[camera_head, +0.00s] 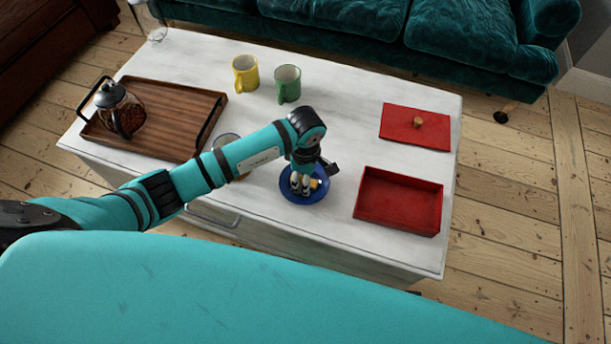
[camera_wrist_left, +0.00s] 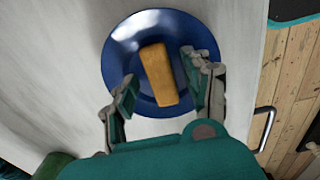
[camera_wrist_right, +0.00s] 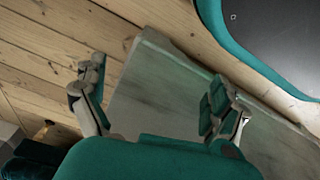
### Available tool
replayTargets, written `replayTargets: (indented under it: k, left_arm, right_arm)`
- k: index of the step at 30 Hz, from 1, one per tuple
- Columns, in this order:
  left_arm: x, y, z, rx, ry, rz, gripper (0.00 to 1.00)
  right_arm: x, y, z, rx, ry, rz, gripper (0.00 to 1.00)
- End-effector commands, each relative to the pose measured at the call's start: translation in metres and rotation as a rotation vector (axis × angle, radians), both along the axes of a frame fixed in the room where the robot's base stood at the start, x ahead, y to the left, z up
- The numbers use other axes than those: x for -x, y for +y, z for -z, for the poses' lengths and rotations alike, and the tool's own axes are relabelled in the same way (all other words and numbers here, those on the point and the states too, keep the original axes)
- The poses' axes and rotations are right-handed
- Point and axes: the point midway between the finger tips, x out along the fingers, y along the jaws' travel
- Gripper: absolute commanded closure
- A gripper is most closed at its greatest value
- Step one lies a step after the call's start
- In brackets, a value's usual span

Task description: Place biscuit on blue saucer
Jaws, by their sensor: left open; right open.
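The blue saucer (camera_head: 317,191) stands on the white table, left of the red box. In the left wrist view the saucer (camera_wrist_left: 120,60) fills the upper middle, and the biscuit (camera_wrist_left: 159,75), a golden-brown bar, lies on it. In the head view only a bit of the biscuit (camera_head: 314,183) shows beside the fingers. My left gripper (camera_head: 301,190) is over the saucer. In its wrist view its fingers (camera_wrist_left: 160,88) are open, on either side of the biscuit, with a gap visible. My right gripper (camera_wrist_right: 160,95) is open and empty; it is outside the head view.
A red open box (camera_head: 400,228) and its red lid (camera_head: 396,122) with a knob are on the table's right. A yellow mug (camera_head: 245,75) and green mug (camera_head: 288,84) stand at the back. A wooden tray (camera_head: 170,110) holds a glass coffee press (camera_head: 118,112). A glass (camera_head: 222,142) is partly behind my left arm.

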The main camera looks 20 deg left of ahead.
Motion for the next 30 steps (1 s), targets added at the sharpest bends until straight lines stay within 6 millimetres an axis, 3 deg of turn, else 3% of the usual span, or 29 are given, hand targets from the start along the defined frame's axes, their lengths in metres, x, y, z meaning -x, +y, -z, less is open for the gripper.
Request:
replayTargets:
  k: [2,5,12,19,24,30]
  left_arm:
    - [0.0,0.0,-0.003,0.001,0.0,0.0,0.5]
    - [0.0,-0.001,-0.009,0.001,-0.001,-0.001,0.5]
    - [-0.002,0.0,-0.065,0.0,-0.006,0.003,0.5]
    - [-0.001,0.0,-0.108,0.0,-0.003,0.001,0.5]
    - [0.0,0.0,-0.124,0.0,0.0,0.0,0.5]
    - [0.0,0.0,-0.127,0.0,0.0,0.0,0.5]
  right_arm:
    - [-0.001,0.0,0.0,0.0,-0.004,-0.001,0.02]
    - [0.004,-0.002,0.015,0.004,0.007,-0.003,0.02]
    - [0.023,-0.004,0.038,0.004,0.022,-0.007,0.02]
    - [0.035,-0.006,0.051,0.005,0.031,-0.009,0.02]
    - [0.04,-0.006,0.056,0.005,0.034,-0.009,0.02]
    - [0.04,-0.007,0.057,0.005,0.034,-0.01,0.02]
